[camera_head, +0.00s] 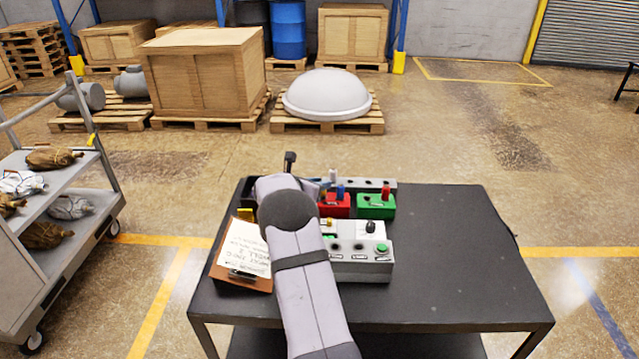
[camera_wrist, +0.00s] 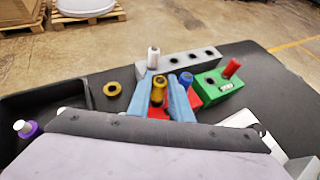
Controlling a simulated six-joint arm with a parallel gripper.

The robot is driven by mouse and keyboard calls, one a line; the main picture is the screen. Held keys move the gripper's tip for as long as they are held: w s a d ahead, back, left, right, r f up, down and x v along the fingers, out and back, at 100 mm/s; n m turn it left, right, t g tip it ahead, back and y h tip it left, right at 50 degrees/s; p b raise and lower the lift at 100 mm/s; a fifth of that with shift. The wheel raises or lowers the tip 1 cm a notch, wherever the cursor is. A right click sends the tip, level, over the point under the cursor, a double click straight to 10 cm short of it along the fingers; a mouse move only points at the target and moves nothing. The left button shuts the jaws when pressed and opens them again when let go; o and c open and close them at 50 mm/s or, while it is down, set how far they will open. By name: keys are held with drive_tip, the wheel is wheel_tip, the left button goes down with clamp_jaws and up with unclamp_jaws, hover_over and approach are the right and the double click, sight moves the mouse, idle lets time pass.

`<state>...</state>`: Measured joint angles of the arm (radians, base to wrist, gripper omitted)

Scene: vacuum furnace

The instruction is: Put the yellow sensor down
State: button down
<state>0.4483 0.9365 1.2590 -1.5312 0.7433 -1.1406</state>
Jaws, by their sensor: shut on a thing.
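In the wrist view my gripper (camera_wrist: 160,82) has its two light-blue fingers shut on the yellow sensor (camera_wrist: 158,92), which stands upright between them with its dark top showing. The gripper is over or beside a red block (camera_wrist: 158,113), partly hidden by the fingers. I cannot tell whether the sensor touches the block. In the head view my arm hides most of the gripper and the held sensor. The red block shows there too (camera_head: 336,211).
A green block (camera_head: 376,208) holds a red sensor. A blue sensor (camera_wrist: 186,79) stands close beside the fingers. A grey rack (camera_wrist: 205,59) with dark holes holds a white sensor (camera_wrist: 153,57). A button box (camera_head: 360,262) and clipboard (camera_head: 228,272) are nearer. The table's right side (camera_head: 460,255) is clear.

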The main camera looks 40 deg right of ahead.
drive_tip(key=shift+f, duration=0.15)
drive_tip(key=shift+f+b, duration=0.4)
drive_tip(key=shift+b, duration=0.05)
drive_tip(key=c, duration=1.6)
unclamp_jaws()
drive_tip(key=shift+r, duration=0.2)
drive_tip(key=shift+r+p, duration=0.2)
drive_tip(key=shift+p, duration=0.2)
drive_tip(key=b+v, duration=0.4)
drive_tip(key=v, duration=0.8)
drive_tip(key=shift+s+a, duration=0.1)
drive_tip(key=shift+s, duration=0.1)
